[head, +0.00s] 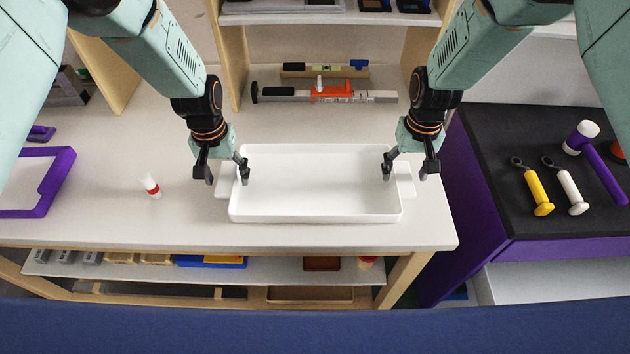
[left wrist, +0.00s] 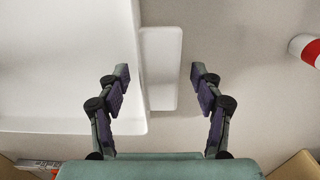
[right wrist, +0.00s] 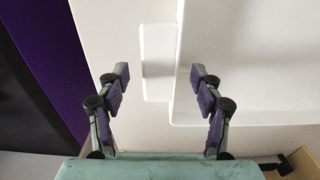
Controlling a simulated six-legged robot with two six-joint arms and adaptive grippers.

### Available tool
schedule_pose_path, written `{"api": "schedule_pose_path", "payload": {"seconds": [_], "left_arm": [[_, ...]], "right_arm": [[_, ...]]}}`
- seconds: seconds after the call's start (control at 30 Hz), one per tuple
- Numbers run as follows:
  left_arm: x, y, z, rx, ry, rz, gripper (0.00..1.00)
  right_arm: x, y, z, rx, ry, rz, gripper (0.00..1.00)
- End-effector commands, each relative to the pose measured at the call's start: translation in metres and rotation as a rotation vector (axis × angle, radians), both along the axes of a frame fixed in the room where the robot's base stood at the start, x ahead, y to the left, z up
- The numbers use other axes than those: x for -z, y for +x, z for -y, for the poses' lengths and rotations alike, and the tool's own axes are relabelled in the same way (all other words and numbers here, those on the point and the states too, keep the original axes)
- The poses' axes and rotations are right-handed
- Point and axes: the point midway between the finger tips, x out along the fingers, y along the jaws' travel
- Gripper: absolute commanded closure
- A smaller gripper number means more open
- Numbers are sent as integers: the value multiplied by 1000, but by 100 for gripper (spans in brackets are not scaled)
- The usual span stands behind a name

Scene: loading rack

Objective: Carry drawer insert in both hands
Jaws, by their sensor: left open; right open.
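The drawer insert (head: 315,213) is a white, shallow, empty tray with a tab handle on each short end. It sits on the white table top in the head view. My left gripper (head: 227,174) is open over its left end; in the left wrist view the fingers (left wrist: 158,75) stand apart on either side of the left tab (left wrist: 161,68). My right gripper (head: 410,170) is open over its right end; in the right wrist view the fingers (right wrist: 158,75) stand apart on either side of the right tab (right wrist: 158,62). Contact with the tabs cannot be told.
A red-and-white cylinder (head: 151,186) stands left of the insert. A purple-rimmed tray (head: 58,182) lies at far left. A caliper-like tool (head: 325,94) lies behind. At right, a purple cabinet's black top (head: 500,205) holds tools. Bare table lies in front.

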Motion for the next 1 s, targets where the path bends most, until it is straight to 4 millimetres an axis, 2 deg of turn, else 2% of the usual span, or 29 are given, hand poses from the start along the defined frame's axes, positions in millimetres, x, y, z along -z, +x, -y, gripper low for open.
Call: {"api": "schedule_pose_path", "payload": {"seconds": [0.13,0.4,1.0], "left_arm": [[7,1,0,0,0,1,34],[7,1,0,0,0,1,34],[7,0,0,0,0,0,85]], "right_arm": [[6,1,0,0,0,1,34],[7,1,0,0,0,1,34],[7,1,0,0,0,1,85]]}}
